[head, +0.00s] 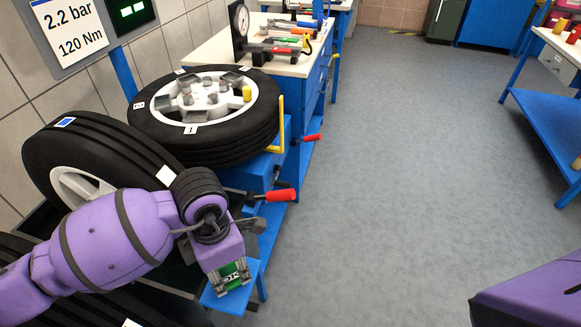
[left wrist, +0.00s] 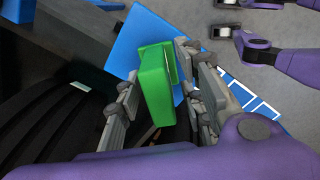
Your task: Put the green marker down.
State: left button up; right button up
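The green marker (left wrist: 157,88) is a small green block between the fingers of my left gripper in the left wrist view. The fingers (left wrist: 157,72) lie close along both of its sides and appear shut on it. In the head view the left gripper (head: 233,279) points down over a small blue shelf (head: 216,299), with the green marker (head: 234,271) showing between its fingers. The blue shelf also shows behind the marker in the left wrist view (left wrist: 126,44). I cannot tell whether the marker touches it.
A wheel (head: 262,133) lies flat on a blue stand, with a yellow piece (head: 247,93) on its rim. Another wheel (head: 50,150) stands upright beside my left arm. Red handles (head: 281,195) stick out near the gripper. A tool bench (head: 285,66) stands behind. The grey floor to the right is clear.

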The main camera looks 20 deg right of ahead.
pick_arm(q)
notch_tip(320, 180, up, 12)
jog(key=shift+r, duration=0.1)
pick_arm(e)
jog(key=shift+w+r, duration=0.2)
jog(key=shift+w, duration=0.05)
jog(key=shift+w, duration=0.1)
